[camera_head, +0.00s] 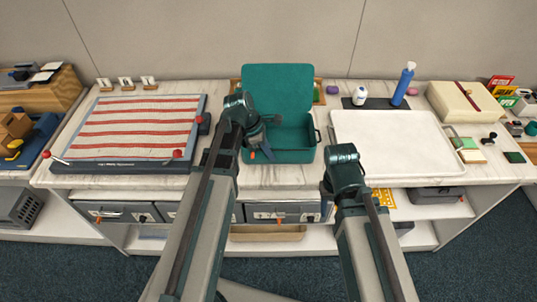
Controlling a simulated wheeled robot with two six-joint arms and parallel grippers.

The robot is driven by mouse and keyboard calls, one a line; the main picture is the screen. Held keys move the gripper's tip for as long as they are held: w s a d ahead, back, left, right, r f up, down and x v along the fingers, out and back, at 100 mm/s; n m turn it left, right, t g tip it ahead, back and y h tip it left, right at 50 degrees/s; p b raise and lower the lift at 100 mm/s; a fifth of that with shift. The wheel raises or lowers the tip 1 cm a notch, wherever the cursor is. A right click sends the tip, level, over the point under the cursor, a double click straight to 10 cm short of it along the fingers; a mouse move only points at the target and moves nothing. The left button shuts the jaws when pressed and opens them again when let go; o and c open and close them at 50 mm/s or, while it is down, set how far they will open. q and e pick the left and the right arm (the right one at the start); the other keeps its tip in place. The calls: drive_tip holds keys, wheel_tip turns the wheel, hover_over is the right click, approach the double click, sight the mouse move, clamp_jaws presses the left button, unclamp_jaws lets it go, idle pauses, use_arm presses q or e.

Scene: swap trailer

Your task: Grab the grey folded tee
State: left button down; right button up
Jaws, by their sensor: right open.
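I cannot make out a grey folded tee anywhere in this view. A teal case (279,90) stands with its lid up at the middle of the counter; its inside is partly hidden by my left arm. My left gripper (262,150) is over the front left part of the case, and its finger opening is not clear. My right gripper (327,202) is open, low in front of the counter's front edge, largely hidden by my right wrist. No held object shows at either gripper.
A red-and-white striped cloth (140,127) lies on a dark board at left. An empty white tray (395,145) fills the right of the counter. A blue bottle (403,84) and a white jar (360,96) stand behind it. Drawers (120,212) and open shelves are below.

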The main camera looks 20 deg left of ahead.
use_arm(q)
drive_tip(key=shift+f, duration=0.1)
drive_tip(key=c, duration=1)
unclamp_jaws()
drive_tip(key=shift+c, duration=0.2)
